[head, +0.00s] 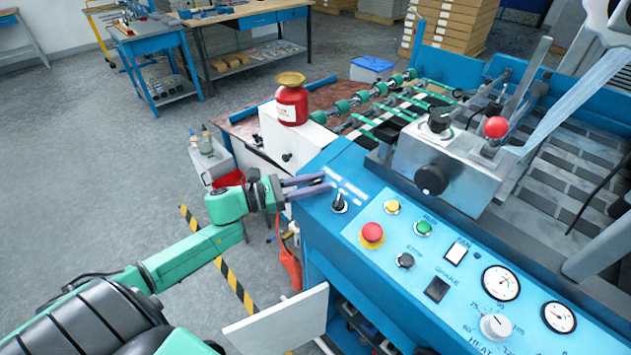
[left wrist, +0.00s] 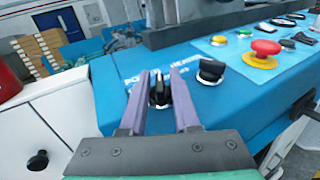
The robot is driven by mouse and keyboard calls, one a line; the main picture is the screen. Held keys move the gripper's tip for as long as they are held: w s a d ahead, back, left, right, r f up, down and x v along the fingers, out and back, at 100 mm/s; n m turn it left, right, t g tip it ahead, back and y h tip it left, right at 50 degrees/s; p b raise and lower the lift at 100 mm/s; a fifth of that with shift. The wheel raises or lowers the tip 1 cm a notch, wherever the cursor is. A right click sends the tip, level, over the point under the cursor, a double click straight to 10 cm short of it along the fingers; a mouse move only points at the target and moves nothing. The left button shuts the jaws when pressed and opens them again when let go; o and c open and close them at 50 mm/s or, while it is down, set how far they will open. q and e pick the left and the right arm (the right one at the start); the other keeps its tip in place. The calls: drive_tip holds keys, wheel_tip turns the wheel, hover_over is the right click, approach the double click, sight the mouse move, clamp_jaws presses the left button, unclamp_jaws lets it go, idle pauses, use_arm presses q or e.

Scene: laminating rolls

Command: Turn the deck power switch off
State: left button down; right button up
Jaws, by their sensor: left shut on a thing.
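The deck power switch (left wrist: 159,92) is a black rotary knob on a pale ring, set in the blue deck of the machine. In the left wrist view, its white lettering behind is partly hidden. My left gripper (head: 327,182) has its two purple fingers on either side of this knob and is shut on it; the fingers also show in the left wrist view (left wrist: 159,88). The fingers hide this knob in the head view. A second black knob (left wrist: 210,71) stands just right of the fingers; it also shows in the head view (head: 339,203). My right gripper is out of view.
A red emergency button (head: 372,234), a yellow button (head: 392,207), a green button (head: 423,228) and gauges (head: 501,283) sit right of the knobs. A red canister (head: 292,105) stands on the white cabinet behind. An open white panel (head: 275,318) juts out at the front.

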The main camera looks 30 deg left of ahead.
use_arm(q)
drive_tip(key=n+t+y, duration=0.2)
drive_tip(key=shift+n+y, duration=0.3)
drive_tip(key=n+t+y, duration=0.1)
drive_tip(key=n+y, duration=0.1)
drive_tip(key=shift+t+y, duration=0.3)
drive_tip(key=shift+t, duration=0.1)
drive_tip(key=n+y+b, duration=0.1)
drive_tip(key=n+y, duration=0.1)
drive_tip(key=y, duration=0.1)
drive_tip(key=n+t+y+b, duration=0.1)
drive_tip(key=n+y, duration=0.2)
drive_tip(key=shift+f, duration=0.2)
drive_tip(key=shift+n+y+b, duration=0.45)
drive_tip(key=shift+n+y, duration=1.15)
drive_tip(key=shift+y, duration=0.5)
drive_tip(key=shift+f+y, duration=0.1)
drive_tip(key=shift+y, duration=0.2)
drive_tip(key=c, duration=0.9)
unclamp_jaws()
drive_tip(key=shift+s, duration=0.1)
drive_tip(key=shift+n, duration=0.3)
